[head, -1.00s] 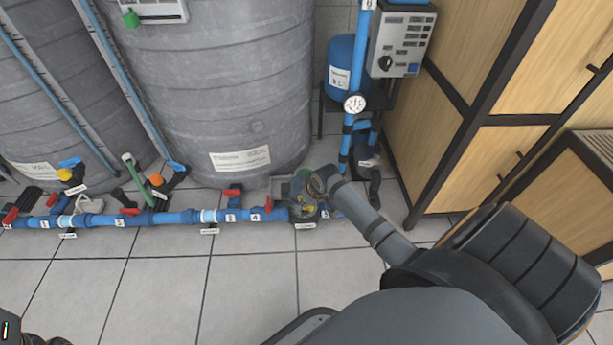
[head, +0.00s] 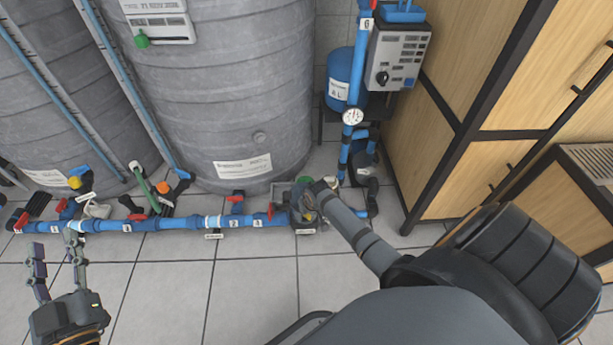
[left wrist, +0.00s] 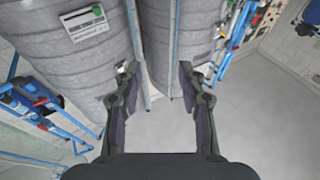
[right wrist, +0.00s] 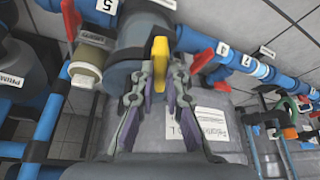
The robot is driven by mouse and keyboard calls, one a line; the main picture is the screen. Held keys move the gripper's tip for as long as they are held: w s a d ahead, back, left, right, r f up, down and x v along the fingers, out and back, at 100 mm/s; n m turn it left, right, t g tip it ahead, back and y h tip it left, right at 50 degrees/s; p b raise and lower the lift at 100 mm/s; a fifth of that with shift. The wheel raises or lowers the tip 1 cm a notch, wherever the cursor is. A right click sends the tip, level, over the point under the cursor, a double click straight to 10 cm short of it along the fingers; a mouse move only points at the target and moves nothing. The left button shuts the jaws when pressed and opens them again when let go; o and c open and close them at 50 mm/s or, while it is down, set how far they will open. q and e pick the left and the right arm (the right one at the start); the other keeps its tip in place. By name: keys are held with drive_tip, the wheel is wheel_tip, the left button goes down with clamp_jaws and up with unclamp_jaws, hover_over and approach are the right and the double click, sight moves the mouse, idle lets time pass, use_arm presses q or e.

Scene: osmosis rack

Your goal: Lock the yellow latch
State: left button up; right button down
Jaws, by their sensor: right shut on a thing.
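The yellow latch (right wrist: 160,62) shows in the right wrist view on the grey-blue round pump housing (right wrist: 128,72), pointing down between my fingers. My right gripper (right wrist: 160,82) is shut on the latch's lower end. In the head view my right arm reaches down to the pump at the right end of the blue floor pipe, and it mostly hides that gripper and the latch. My left gripper (head: 57,246) is open and empty at the lower left of the head view, in front of the pipe. Its spread fingers (left wrist: 160,75) show in the left wrist view.
The blue pipe (head: 180,223) with several red-handled valves runs along the floor before the large grey tanks (head: 220,90). A red handle (right wrist: 205,58) sits close to my right fingers. Wooden cabinets (head: 530,60) stand at right. The tiled floor (head: 240,285) in front is clear.

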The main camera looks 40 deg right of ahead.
drive_tip(key=shift+a+r+p, duration=0.1)
drive_tip(key=shift+p, duration=0.25)
use_arm(q)
drive_tip(key=s+f+g+p, duration=0.1)
drive_tip(key=s+f+g, duration=0.2)
drive_tip(key=f+g, duration=0.9)
use_arm(e)
drive_tip(key=shift+m, duration=0.6)
drive_tip(key=shift+m+h+p, duration=0.4)
drive_tip(key=shift+p, duration=0.05)
drive_tip(key=shift+m+p, duration=0.5)
drive_tip(key=shift+m, duration=0.1)
use_arm(q)
drive_tip(key=s+d+f+g, duration=0.1)
drive_tip(key=s+f+g, duration=0.2)
drive_tip(key=s+f, duration=1.1)
wheel_tip(320, 180, down, 3)
drive_tip(key=shift+d+r+g, duration=0.2)
drive_tip(key=shift+d+g, duration=0.05)
drive_tip(key=shift+g, duration=0.15)
use_arm(e)
drive_tip(key=shift+g, duration=0.3)
use_arm(q)
drive_tip(key=shift+s+a+r+g+p, duration=0.1)
drive_tip(key=shift+r+g+p, duration=0.05)
drive_tip(key=shift+g+p, duration=0.2)
use_arm(e)
drive_tip(key=shift+m+h, duration=0.4)
drive_tip(key=shift+m, duration=0.2)
